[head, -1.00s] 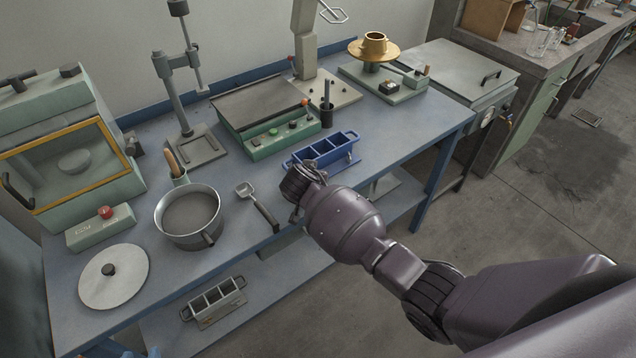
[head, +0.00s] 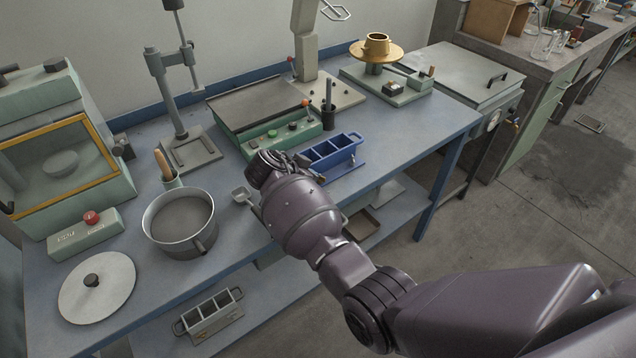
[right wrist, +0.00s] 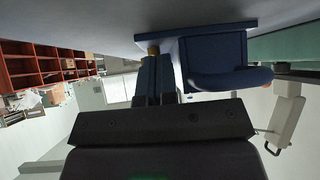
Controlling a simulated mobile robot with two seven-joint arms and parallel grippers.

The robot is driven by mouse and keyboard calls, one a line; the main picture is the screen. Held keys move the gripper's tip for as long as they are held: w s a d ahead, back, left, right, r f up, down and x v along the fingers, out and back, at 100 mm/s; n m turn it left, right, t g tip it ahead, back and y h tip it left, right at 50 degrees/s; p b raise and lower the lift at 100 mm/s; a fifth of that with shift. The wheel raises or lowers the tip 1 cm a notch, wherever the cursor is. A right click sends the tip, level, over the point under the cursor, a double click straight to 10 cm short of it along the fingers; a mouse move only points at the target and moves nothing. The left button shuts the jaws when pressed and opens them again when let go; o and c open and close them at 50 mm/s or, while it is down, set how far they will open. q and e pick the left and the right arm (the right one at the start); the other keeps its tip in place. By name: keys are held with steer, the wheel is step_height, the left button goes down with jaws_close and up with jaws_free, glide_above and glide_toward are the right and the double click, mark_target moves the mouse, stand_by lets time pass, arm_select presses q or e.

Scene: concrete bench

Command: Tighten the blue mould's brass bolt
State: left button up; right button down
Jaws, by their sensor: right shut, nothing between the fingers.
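The blue mould (head: 334,149), a three-compartment block with end handles, stands near the bench's front edge in the head view. Its blue side and curved handle (right wrist: 228,78) fill the upper middle of the right wrist view. A small brass bolt (right wrist: 153,50) shows beside the mould there; my wrist hides it in the head view. My right gripper (right wrist: 155,65) is shut and empty, its fingertips right by the bolt. I cannot tell whether they touch it. In the head view my right wrist covers the fingers, left of the mould. My left gripper is not in view.
A scoop (head: 241,194) and a pot (head: 180,222) lie left of my wrist. The green control box (head: 285,137) and a dark cup with a tool (head: 328,118) stand behind the mould. A grey mould (head: 209,314) sits on the lower shelf. Bench right of the blue mould is clear.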

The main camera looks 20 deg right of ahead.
stand_by(0.3)
steer(key=shift+d+r, duration=0.1)
steer(key=shift+d, duration=0.05)
stand_by(0.3)
steer(key=shift+s+d, duration=0.1)
steer(key=shift+d, duration=0.05)
steer(key=shift+s+d+p, duration=0.2)
steer(key=shift+d+p, duration=0.15)
steer(key=shift+d, duration=0.1)
